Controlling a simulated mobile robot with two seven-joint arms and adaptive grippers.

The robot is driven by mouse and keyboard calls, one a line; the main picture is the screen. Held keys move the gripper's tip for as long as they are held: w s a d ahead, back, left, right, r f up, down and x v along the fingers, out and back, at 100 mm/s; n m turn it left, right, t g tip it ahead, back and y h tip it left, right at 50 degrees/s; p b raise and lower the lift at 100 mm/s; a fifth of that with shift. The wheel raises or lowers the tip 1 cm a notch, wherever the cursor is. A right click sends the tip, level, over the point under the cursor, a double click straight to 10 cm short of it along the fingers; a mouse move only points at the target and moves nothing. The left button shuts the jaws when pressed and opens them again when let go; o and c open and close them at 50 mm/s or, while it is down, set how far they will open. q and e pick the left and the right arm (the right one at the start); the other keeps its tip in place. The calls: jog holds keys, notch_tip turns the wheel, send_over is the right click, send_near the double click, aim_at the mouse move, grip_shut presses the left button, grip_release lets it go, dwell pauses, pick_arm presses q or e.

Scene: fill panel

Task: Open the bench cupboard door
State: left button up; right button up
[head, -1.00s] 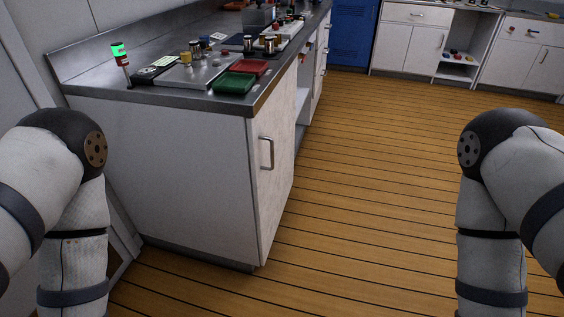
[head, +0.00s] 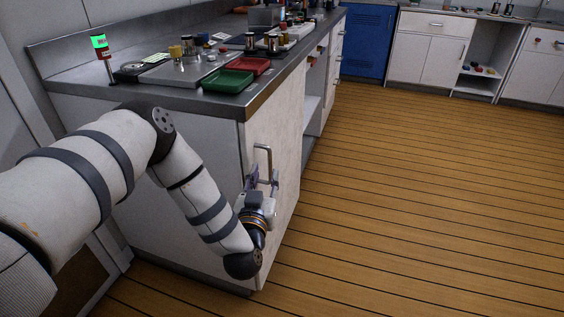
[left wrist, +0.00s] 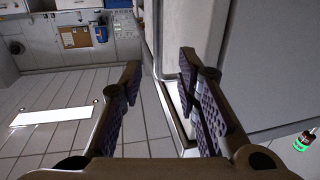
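The bench cupboard door (head: 278,215) is a pale panel on the front end of the bench, and it looks closed in the head view. Its upright metal bar handle (head: 263,160) is near the door's left edge. My left gripper (head: 263,181) is at the lower part of the handle, with a finger on either side of it. In the left wrist view the two padded fingers (left wrist: 160,98) stand apart, with a pale edge and a narrow bar between and beyond them. Whether a pad touches the handle cannot be told. My right gripper is out of view.
The steel bench top (head: 170,98) holds a green tray (head: 228,80), a red tray (head: 250,66), a signal light (head: 101,46) and small items. The wooden floor (head: 410,190) to the right is clear. A blue cabinet (head: 366,40) and white cupboards stand at the back.

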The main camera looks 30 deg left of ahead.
aim_at(269, 162)
pick_arm(q)
jog(key=x, duration=0.7)
jog(key=shift+w+a+f+b, duration=0.1)
jog(key=shift+w+b, duration=0.05)
jog(key=shift+b, duration=0.25)
jog(key=shift+c, duration=0.4)
grip_shut()
